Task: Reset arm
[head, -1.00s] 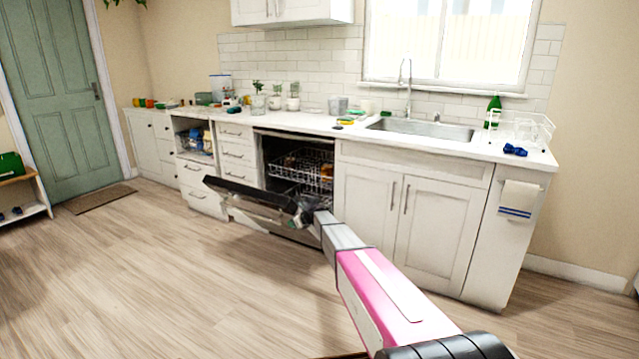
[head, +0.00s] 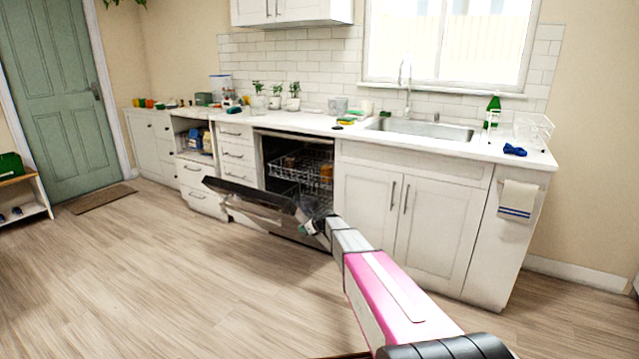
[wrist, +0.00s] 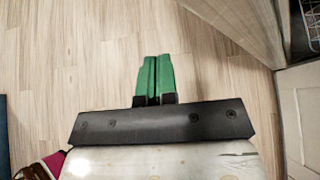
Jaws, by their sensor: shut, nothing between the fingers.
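My gripper (wrist: 155,75) shows in the wrist view with its two green fingers together and nothing between them. The fingers are too small to make out there. The dishwasher door (head: 250,202) hangs partly open, tilted down toward the room. I cannot tell from the head view whether my arm's end touches it.
Dishwasher racks (head: 303,168) show behind the open door. White sink cabinets (head: 408,215) stand to the right of it, close to my arm. The counter holds plants, a green bottle (head: 493,110) and a dish rack (head: 530,128). The wooden floor (head: 150,270) at left is clear.

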